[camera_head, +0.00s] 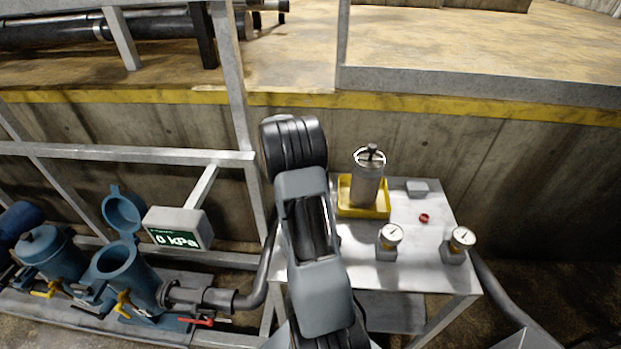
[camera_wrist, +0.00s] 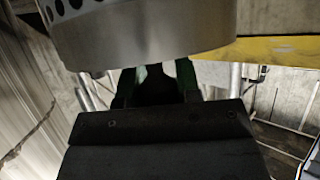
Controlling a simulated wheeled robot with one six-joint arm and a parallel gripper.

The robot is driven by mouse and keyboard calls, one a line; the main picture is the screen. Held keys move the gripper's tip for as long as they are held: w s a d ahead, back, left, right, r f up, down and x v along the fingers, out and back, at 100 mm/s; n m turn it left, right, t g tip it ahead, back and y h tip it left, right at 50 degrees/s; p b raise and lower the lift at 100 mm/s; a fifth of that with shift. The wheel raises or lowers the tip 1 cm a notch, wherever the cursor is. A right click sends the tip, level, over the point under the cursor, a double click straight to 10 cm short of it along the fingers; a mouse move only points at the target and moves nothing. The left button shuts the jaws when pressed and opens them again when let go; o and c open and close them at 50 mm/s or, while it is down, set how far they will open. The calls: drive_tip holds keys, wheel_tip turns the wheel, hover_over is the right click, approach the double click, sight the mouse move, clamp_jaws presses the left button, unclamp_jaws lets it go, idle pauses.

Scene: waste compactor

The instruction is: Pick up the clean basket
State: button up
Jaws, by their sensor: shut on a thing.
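In the wrist view, a grey steel basket (camera_wrist: 150,35) with a row of round holes fills the top of the picture, its smooth rim close to the camera. My gripper (camera_wrist: 156,84) has its dark fingers just below that rim and is shut on the basket's dark handle. The exact contact is in shadow. In the head view, my arm hides the gripper and this basket. A second, duller grey basket (camera_head: 367,186) with a ring handle and dark knob stands upright in a yellow tray (camera_head: 358,211) on the metal table (camera_head: 425,262).
The table also holds two gauges (camera_head: 390,237) (camera_head: 461,240), a small red part (camera_head: 424,218) and a grey block (camera_head: 417,188). At left, a blue strainer housing (camera_head: 120,270) stands open beside a 0 kPa display (camera_head: 178,228). Railings (camera_head: 120,152) and pipes limit room there.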

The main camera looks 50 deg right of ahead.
clamp_jaws()
drive_tip(key=shift+r, duration=0.25)
